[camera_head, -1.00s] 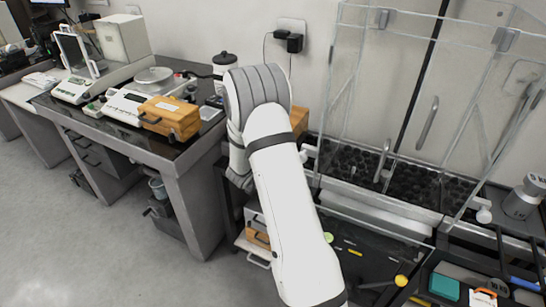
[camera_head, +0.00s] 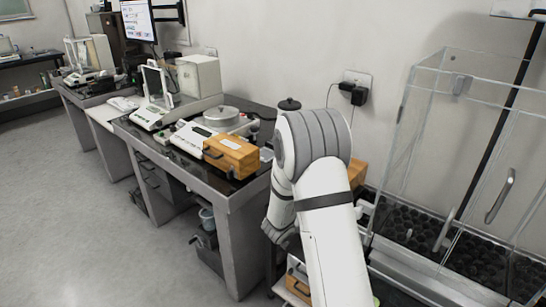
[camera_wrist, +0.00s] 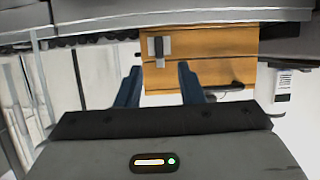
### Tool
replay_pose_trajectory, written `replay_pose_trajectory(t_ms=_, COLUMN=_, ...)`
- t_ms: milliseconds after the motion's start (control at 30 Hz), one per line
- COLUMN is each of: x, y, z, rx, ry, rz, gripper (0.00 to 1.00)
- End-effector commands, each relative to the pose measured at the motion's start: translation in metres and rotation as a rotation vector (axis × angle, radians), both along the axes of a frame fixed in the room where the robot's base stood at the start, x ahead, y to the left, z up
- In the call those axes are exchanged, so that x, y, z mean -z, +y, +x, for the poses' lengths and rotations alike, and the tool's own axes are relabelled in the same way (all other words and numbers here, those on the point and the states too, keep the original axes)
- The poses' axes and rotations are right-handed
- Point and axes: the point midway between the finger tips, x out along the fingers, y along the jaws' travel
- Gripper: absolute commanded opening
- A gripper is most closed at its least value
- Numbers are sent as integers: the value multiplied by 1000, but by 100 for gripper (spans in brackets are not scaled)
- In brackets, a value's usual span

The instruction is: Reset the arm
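My gripper (camera_wrist: 158,88) shows in the wrist view with its two blue fingers apart and nothing between them. Beyond the fingers is a wooden drawer box (camera_wrist: 205,62) with a dark handle; I cannot tell whether it touches them. My white and grey arm fills the middle right of the head view, folded at a joint and reaching down. My gripper is hidden there behind the arm.
A dark-topped weighing table (camera_head: 250,193) stands left of my arm, with a wooden box (camera_head: 231,155) and balances (camera_head: 194,137) on it. A clear enclosure (camera_head: 440,150) stands to the right. The floor (camera_head: 90,240) at left is open.

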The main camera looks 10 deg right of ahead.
Motion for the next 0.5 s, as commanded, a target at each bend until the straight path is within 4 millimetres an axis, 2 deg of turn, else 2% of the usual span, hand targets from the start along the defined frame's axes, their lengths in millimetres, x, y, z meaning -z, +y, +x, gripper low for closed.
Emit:
replay_pose_trajectory(t_ms=167, x=-27, y=17, z=8, rx=-92, ry=-12, rz=82, gripper=35)
replay_pose_trajectory(t_ms=300, x=-71, y=54, z=10, rx=-275, ry=-1, rz=227, gripper=35)
replay_pose_trajectory(t_ms=367, x=-91, y=73, z=4, rx=-364, ry=23, rz=286, gripper=35)
replay_pose_trajectory(t_ms=500, x=-133, y=113, z=-25, rx=-554, ry=109, rz=394, gripper=35)
